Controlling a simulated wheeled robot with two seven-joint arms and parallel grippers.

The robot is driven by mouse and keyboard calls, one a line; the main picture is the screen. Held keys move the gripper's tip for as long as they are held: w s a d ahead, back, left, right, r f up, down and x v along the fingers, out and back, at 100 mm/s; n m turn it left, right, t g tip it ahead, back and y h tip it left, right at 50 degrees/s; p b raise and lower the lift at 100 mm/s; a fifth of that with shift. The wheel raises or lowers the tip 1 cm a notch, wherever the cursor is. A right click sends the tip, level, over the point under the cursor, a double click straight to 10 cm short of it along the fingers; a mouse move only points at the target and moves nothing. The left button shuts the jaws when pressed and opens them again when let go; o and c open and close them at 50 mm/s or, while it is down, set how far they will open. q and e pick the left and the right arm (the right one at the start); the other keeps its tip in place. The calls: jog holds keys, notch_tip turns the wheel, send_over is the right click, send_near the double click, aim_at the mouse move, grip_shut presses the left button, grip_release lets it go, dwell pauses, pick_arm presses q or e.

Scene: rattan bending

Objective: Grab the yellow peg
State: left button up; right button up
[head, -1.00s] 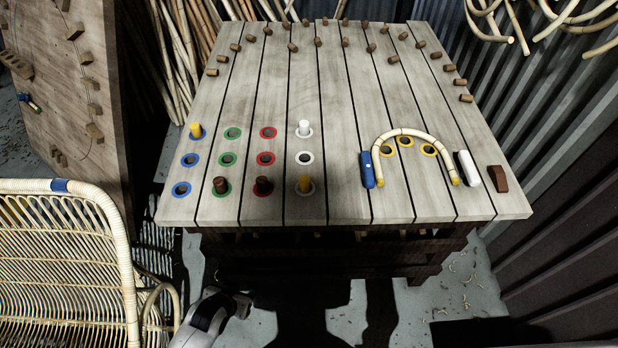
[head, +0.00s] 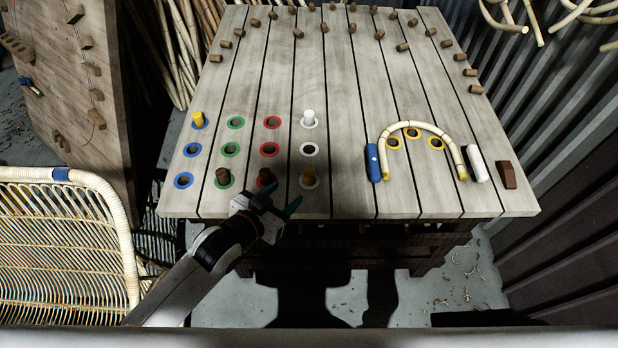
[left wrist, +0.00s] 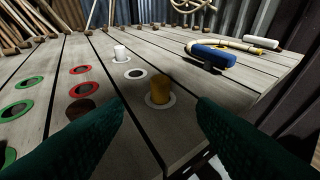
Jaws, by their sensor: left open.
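One yellow peg (head: 309,177) stands upright in the front white-ringed hole of the wooden table (head: 345,195). A second yellow peg (head: 198,119) stands in the far blue-ringed hole at the left. My left gripper (head: 281,201) is open and empty at the table's front edge, to the left of and nearer than the front yellow peg. In the left wrist view, this peg (left wrist: 160,89) shows ahead, in the gap between the dark green fingers (left wrist: 161,108), apart from both. My right gripper is not in view.
A white peg (head: 308,118) stands behind the front yellow peg. Brown pegs (head: 223,177) stand in front green and red rings. A blue block (head: 372,163), bent rattan (head: 412,124) and white block (head: 477,164) lie at the right. A rattan chair (head: 60,240) is at the left.

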aim_at(306, 177)
pick_arm(q)
jog(key=x, duration=1.1)
jog(key=shift+w+d+r+p, duration=0.15)
jog(key=shift+w+d+p, duration=0.05)
jog(key=shift+w+p, duration=0.1)
